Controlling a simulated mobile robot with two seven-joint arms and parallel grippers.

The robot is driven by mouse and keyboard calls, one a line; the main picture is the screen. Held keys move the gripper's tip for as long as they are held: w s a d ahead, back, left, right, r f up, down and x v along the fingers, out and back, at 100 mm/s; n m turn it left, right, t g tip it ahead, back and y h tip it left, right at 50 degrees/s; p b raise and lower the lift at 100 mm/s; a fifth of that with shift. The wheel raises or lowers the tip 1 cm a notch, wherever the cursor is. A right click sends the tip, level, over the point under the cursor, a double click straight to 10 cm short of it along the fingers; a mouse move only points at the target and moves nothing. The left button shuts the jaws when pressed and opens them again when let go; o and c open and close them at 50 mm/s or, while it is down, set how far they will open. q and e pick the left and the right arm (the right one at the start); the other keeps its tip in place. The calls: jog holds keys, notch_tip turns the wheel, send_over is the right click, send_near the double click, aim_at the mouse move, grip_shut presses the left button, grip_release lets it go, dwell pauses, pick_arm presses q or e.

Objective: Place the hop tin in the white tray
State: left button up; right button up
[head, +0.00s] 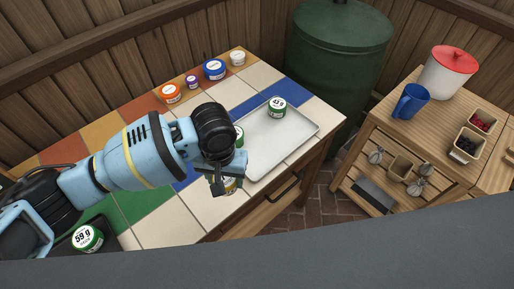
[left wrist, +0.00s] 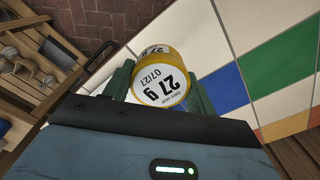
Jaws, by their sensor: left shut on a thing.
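My left gripper (head: 224,188) is over the front edge of the tiled table, left of the white tray (head: 268,142). It is shut on a yellow tin (left wrist: 165,77) with a white label reading 27 g. In the head view only a sliver of this tin (head: 230,186) shows beside the gripper. A green tin (head: 277,106) with a white top stands in the tray's far part. Another green tin (head: 239,138) is partly hidden behind my left wrist, near the tray's left side. My right gripper is not in view.
Orange (head: 171,92), purple (head: 192,82), blue (head: 214,69) and white (head: 237,58) tins line the table's back edge. A green 59 g tin (head: 87,238) is at lower left. A wooden cart (head: 410,135) with a blue mug (head: 411,101) stands right. The tray's middle is clear.

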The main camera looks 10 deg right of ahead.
pick_arm(q)
jog(key=s+a+r+n, duration=0.1)
jog(key=s+a+r, duration=0.1)
jog(key=a+r, duration=0.3)
jog(key=s+a+r+n, duration=0.1)
jog(key=a+r, duration=0.4)
jog(key=a, duration=0.8)
jog(key=shift+s+a+r+n, duration=0.3)
jog(key=shift+s+r+n, duration=0.1)
jog(key=shift+n, duration=0.3)
jog(key=shift+w, duration=0.1)
